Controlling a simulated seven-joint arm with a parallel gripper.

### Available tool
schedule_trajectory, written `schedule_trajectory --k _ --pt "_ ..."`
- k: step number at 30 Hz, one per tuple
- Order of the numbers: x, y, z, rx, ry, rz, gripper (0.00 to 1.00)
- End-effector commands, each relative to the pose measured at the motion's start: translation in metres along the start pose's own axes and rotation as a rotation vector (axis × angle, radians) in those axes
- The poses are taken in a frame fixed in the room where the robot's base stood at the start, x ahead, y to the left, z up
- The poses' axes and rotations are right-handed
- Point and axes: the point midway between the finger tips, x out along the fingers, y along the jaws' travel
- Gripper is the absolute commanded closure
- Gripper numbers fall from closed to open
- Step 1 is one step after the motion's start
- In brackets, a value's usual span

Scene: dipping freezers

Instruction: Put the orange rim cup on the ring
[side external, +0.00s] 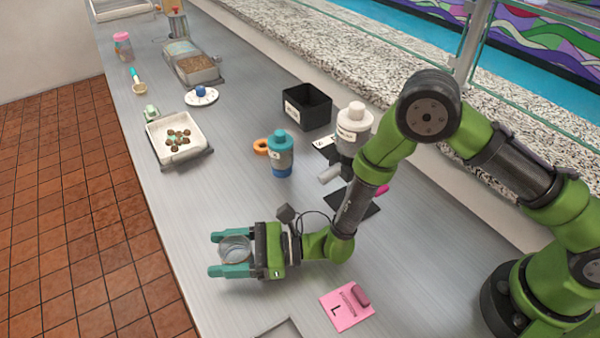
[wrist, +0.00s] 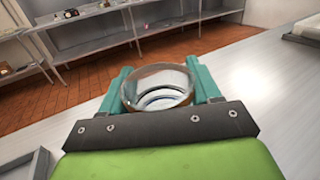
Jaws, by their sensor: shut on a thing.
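My gripper (side external: 216,254) is low over the near part of the counter, at the left edge side, with its two teal fingers shut on a clear cup (side external: 235,249). In the wrist view the cup (wrist: 158,92) sits between the fingers and shows a brownish-orange rim; its inside looks empty. I cannot tell whether its base touches the counter. An orange ring (side external: 261,146) lies on the counter farther back, just left of a teal-lidded bottle (side external: 280,155), which stands close to it.
A white tray of dark round pieces (side external: 160,144) stands at the left edge. A black bin (side external: 306,106) and a white-topped grey bottle (side external: 353,125) stand at the back. A pink card (side external: 347,306) lies near my arm. The counter between cup and ring is mostly clear.

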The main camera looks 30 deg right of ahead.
Motion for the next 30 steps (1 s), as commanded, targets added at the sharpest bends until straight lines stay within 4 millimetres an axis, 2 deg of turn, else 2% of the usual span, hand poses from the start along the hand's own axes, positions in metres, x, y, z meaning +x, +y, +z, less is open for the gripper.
schedule_trajectory --k 9,10,14,25,30 --pt "0.000 0.000 -0.004 -0.001 0.000 0.000 0.67" --pt "0.000 0.000 -0.004 -0.002 0.000 0.001 0.33" --pt "0.000 0.000 -0.003 -0.001 0.000 0.001 0.13" --pt "0.000 0.002 -0.003 -0.001 0.000 0.003 0.12" --pt "-0.027 -0.001 -0.004 0.002 0.003 -0.002 0.12"
